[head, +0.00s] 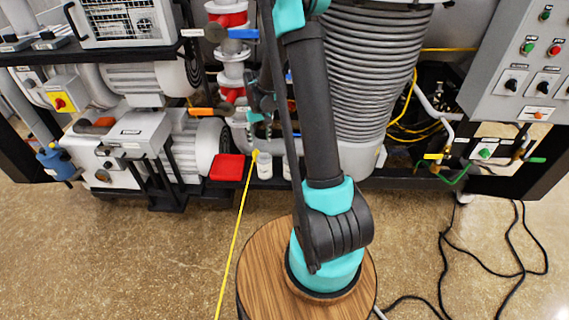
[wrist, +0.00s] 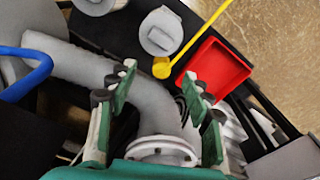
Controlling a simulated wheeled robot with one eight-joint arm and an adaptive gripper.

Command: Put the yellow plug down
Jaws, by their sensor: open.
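The yellow plug (wrist: 162,68) is a small round yellow piece on a long thin yellow line. In the wrist view it shows just past and between my fingertips, close to the near corner of an empty red tray (wrist: 214,75). In the head view the plug (head: 254,155) is small, beside the red tray (head: 227,168), with its line running down toward the floor. My gripper (wrist: 159,77) is open, its two green fingers apart with nothing clamped between them. How far the plug is from the fingertips is hard to tell. In the head view my arm partly hides the gripper.
White lidded bottles (head: 264,166) stand right of the plug on the black frame ledge. Grey pipes, a pump motor (head: 192,150) and a ribbed grey column (head: 372,80) crowd the area. Black cables (head: 443,255) lie on the floor at right.

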